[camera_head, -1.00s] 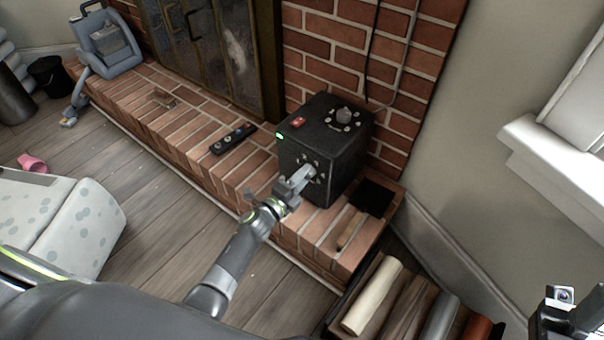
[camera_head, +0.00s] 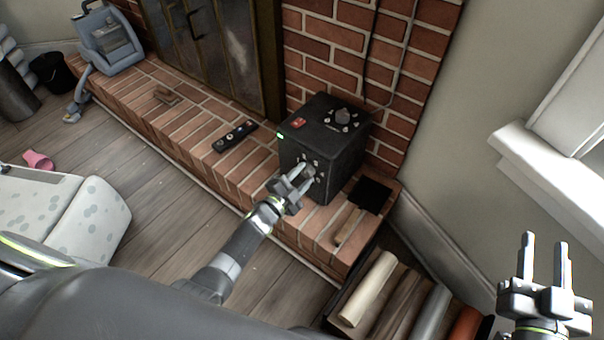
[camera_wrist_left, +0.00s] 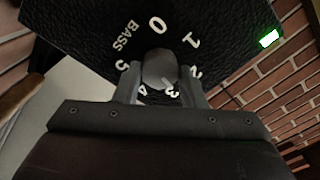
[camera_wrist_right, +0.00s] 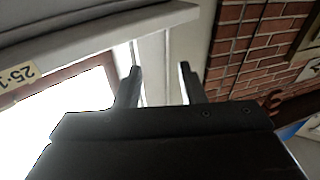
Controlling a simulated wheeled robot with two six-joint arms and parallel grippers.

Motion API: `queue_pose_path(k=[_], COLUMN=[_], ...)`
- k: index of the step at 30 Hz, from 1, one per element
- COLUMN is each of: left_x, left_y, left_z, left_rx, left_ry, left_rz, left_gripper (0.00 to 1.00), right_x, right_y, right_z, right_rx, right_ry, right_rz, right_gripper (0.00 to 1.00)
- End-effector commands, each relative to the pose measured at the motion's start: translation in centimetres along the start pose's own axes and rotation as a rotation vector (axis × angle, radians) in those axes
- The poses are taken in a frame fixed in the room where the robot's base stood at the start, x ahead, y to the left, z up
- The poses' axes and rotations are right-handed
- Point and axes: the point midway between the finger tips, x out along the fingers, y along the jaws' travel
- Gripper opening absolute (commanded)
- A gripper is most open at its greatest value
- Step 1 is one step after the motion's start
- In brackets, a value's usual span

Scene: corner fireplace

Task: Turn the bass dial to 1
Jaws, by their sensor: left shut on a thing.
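The black speaker box (camera_head: 318,140) stands on the brick hearth, with a green light and a red switch on it. Its bass dial (camera_head: 309,172) is on the front face. In the left wrist view the round grey dial (camera_wrist_left: 158,70) sits between my finger tips, ringed by white numbers 0 to 5 and the word BASS. Its pointer mark cannot be made out. My left gripper (camera_head: 301,179) is shut on the dial; it also shows in the left wrist view (camera_wrist_left: 158,88). My right gripper (camera_head: 544,246) is open and empty, far right of the box.
Another knob (camera_head: 342,115) is on the box's top. A crate of rolls (camera_head: 370,290) stands below. The window sill (camera_head: 540,165) is above my right gripper.

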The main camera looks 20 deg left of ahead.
Motion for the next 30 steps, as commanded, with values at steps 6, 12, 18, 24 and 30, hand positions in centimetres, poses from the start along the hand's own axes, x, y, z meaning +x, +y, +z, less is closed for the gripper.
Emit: queue_pose_path(k=[6,12,18,24,30], left_x=[-0.1,-0.1,-0.1,0.0,-0.1], left_y=[-0.1,-0.1,-0.1,-0.1,-0.1], left_z=[-0.1,0.0,0.0,0.0,0.0], left_rx=[-0.163,-0.324,-0.504,-0.694,-0.884], left_ry=[-0.002,-0.003,-0.003,-0.002,-0.003], left_rz=[0.003,0.003,0.002,0.002,0.002], left_gripper=[0.14,0.14,0.14,0.14,0.14], right_x=[-1.6,-4.6,-8.7,-13.2,-17.2], right_y=[-0.2,-0.8,-1.7,-2.6,-3.4], right_z=[5.5,9.9,13.2,15.3,16.3], right_rx=[0.051,0.095,0.136,0.172,0.198], right_ry=[-0.321,-0.603,-0.875,-1.119,-1.319], right_rz=[-0.011,-0.032,-0.062,-0.099,-0.135], right_gripper=[0.36,0.36,0.36,0.36,0.36])
